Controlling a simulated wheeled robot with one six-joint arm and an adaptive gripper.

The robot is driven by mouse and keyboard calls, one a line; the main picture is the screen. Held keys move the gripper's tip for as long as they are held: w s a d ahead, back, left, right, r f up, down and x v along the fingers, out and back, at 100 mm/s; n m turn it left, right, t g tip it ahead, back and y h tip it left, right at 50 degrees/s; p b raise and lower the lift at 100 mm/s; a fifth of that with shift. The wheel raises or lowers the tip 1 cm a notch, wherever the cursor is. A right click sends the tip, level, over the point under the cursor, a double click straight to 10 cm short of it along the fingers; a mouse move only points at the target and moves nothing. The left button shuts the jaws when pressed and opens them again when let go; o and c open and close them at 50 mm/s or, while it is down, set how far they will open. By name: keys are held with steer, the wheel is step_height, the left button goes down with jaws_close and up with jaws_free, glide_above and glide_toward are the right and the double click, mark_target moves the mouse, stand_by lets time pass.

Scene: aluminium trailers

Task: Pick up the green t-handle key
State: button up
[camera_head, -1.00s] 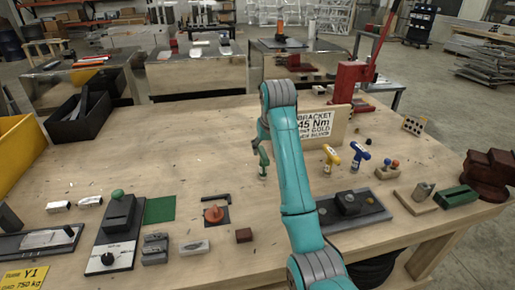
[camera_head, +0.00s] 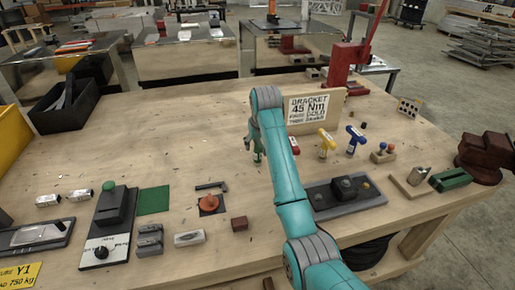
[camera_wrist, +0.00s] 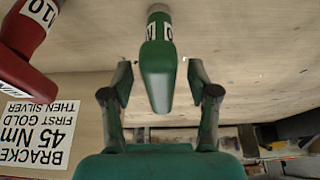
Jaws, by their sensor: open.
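The green t-handle key (camera_head: 257,157) stands on the wooden bench, left of the sign board, and is partly hidden behind my gripper in the head view. In the wrist view its green handle (camera_wrist: 158,75) and the labelled grey shank end fill the middle. My gripper (camera_wrist: 160,72) is open, with one finger on each side of the green handle and visible gaps to both. In the head view my gripper (camera_head: 252,138) is small and close over the key. I cannot tell how deep the handle sits between the fingers.
A red t-handle key (camera_wrist: 24,45) stands beside the green one. Yellow (camera_head: 326,142) and blue (camera_head: 355,138) keys stand farther right. The bracket sign (camera_head: 310,108) stands close behind. The bench left of the green key is mostly clear.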

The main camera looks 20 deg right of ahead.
steer(key=shift+x, duration=1.05)
jaws_close()
steer(key=shift+r, duration=0.1)
step_height(320, 180, up, 10)
